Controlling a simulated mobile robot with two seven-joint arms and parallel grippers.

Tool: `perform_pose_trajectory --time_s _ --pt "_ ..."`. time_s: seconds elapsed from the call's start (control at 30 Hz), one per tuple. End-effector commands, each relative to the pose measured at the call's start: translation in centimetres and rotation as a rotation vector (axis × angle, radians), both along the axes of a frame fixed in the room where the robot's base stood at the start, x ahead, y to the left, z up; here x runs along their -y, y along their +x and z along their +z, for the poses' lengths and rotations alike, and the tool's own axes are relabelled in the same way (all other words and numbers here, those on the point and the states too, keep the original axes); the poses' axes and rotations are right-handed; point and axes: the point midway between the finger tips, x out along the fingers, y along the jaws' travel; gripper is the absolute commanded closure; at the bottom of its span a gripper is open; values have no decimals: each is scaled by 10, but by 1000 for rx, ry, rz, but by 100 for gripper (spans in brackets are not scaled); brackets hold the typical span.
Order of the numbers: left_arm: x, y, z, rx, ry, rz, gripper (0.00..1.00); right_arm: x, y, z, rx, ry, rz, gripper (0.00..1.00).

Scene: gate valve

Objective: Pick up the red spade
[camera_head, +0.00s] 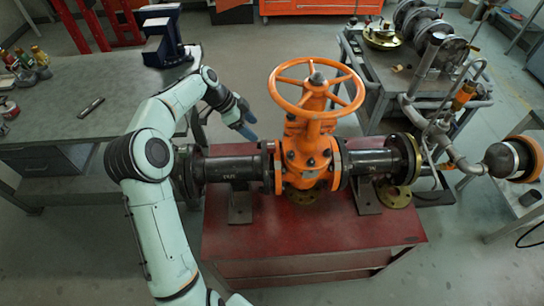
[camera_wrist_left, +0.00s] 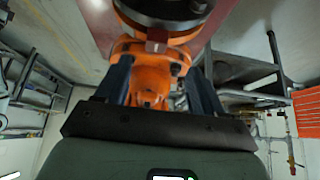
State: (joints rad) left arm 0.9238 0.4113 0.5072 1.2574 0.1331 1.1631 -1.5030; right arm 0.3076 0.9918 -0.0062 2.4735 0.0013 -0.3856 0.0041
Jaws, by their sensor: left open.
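I cannot make out a red spade in either view. My left gripper (camera_head: 247,126) is left of the orange gate valve (camera_head: 309,155) in the head view, above the dark pipe (camera_head: 232,168). In the left wrist view its two blue-grey fingers (camera_wrist_left: 157,68) stand apart, with nothing visibly held between them. The valve's orange body (camera_wrist_left: 152,92) shows behind and between the fingers, and I cannot tell how far away it is. My right gripper is in neither view.
The valve's round orange handwheel (camera_head: 352,105) rises right of my left gripper. The valve and pipes stand on a red bench (camera_head: 300,240). A grey workbench (camera_head: 60,125) with bottles and a vise (camera_head: 165,45) is at left. A metal table (camera_head: 440,85) with parts is at right.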

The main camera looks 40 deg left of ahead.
Motion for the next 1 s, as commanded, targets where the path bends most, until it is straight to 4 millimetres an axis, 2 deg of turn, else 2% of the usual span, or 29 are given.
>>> perform_pose_trajectory --time_s 0.1,0.37,0.7,0.97,1.0 --pt "10 7 -18 -1 -2 -2 32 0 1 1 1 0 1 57" --pt "19 15 -35 -1 -1 -1 32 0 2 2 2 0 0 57" --pt "42 28 -70 0 -1 -1 32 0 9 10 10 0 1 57" --pt "43 29 -74 0 0 1 32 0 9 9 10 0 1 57" --pt "43 29 -74 0 0 1 38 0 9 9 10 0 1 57"
